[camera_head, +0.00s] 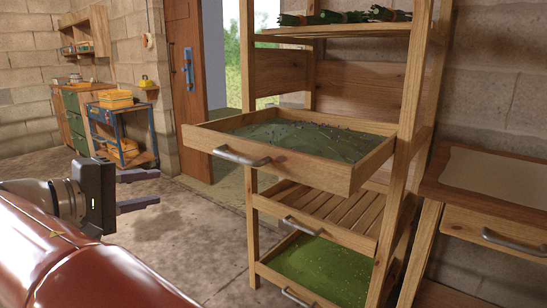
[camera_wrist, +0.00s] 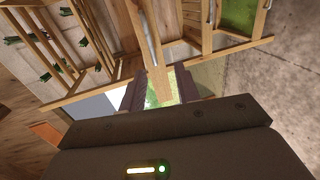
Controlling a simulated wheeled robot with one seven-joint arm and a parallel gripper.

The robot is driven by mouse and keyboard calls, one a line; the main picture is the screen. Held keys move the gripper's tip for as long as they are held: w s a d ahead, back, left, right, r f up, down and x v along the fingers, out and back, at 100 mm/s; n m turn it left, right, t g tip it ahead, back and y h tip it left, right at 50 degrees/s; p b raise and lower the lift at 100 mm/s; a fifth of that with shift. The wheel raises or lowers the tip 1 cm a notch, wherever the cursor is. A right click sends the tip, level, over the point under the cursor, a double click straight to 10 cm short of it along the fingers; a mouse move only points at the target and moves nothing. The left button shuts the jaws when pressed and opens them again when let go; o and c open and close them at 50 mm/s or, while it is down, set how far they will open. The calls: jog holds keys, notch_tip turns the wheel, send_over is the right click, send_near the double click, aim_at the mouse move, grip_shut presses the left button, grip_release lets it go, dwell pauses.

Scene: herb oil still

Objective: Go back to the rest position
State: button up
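My gripper (camera_head: 140,190) is at the left of the head view, left of the wooden drying rack (camera_head: 411,90). Its two dark fingers point right and stand apart with nothing between them. The rack's upper drawer (camera_head: 330,172) is pulled out and holds dark green herbs with purplish bits. My gripper is apart from its handle (camera_head: 242,156).
Below are a slatted drawer (camera_head: 340,233) and a drawer with bright green contents (camera_head: 325,268). Herb bundles (camera_head: 345,16) lie on the top shelf. A wooden side table (camera_head: 500,180) stands right. A blue cart (camera_head: 123,130) and a door (camera_head: 187,80) are behind. The concrete floor between is clear.

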jog(key=w+d+f+g+y, duration=0.1)
jog(key=w+d+f+g, duration=0.1)
jog(key=d, duration=0.4)
jog(key=w+d+f+g, duration=0.1)
jog(key=w+d, duration=0.2)
jog(key=d, duration=0.4)
jog(key=s+d+f+m+g+y, duration=0.2)
jog(key=d+f, duration=0.1)
jog(key=d, duration=0.5)
jog(key=s+d+f+m+g+y, duration=0.1)
jog(key=s+d+f+g+y, duration=0.2)
jog(key=d, duration=0.6)
jog(key=s+d+f+m+t+y, duration=0.1)
jog(key=s+d+f+m+y, duration=0.2)
jog(key=s+d+f+m, duration=0.4)
jog(key=s+f, duration=0.5)
jog(key=s, duration=0.3)
jog(key=shift+f+y, duration=0.3)
jog(key=shift+d, duration=0.15)
